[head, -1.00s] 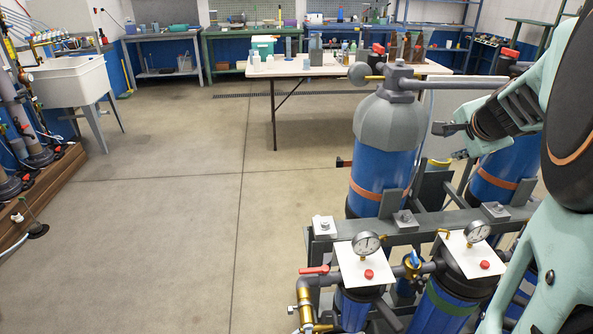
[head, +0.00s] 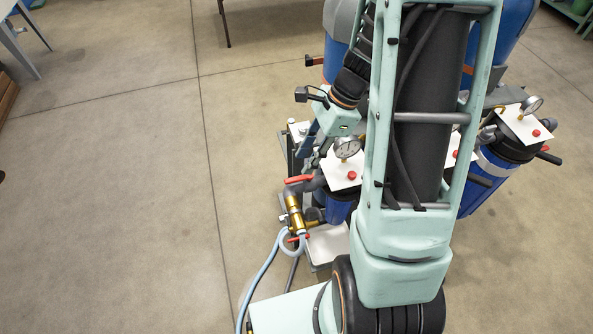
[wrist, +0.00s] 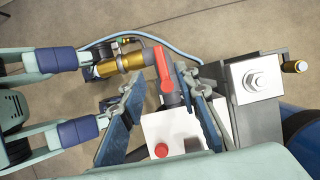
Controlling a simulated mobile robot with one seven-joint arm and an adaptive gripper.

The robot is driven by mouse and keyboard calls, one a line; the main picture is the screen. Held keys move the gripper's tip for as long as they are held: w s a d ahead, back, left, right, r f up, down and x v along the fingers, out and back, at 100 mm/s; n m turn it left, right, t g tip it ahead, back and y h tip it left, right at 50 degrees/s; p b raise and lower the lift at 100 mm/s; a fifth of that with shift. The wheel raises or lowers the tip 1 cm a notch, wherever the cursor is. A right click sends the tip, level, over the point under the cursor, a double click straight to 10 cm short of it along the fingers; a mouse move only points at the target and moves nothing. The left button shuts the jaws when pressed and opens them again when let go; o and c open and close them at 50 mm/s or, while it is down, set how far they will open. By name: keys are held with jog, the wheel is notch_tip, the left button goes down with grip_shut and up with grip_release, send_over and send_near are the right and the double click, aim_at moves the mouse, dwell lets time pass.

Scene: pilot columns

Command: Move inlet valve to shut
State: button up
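The inlet valve has a red lever (head: 298,181) above a grey pipe at the front-left filter. In the wrist view the red lever (wrist: 160,72) shows between the two fingertips of my gripper (wrist: 158,80). The fingers are apart, one on each side of the lever, with gaps visible; contact cannot be told. In the head view my gripper (head: 314,160) is just above and right of the lever, partly hidden by my arm.
A white plate with a gauge (head: 347,147) and red button stands close right of the lever. A second small red handle (head: 299,239) and a pale hose (head: 262,275) are below. A metal frame with a bolt (wrist: 255,80) is beside my gripper. Open floor lies left.

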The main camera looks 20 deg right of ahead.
aim_at(294, 178)
jog(key=b+x, duration=0.1)
jog(key=x, duration=0.5)
jog(key=shift+f, duration=0.15)
jog(key=shift+c, duration=0.3)
grip_shut()
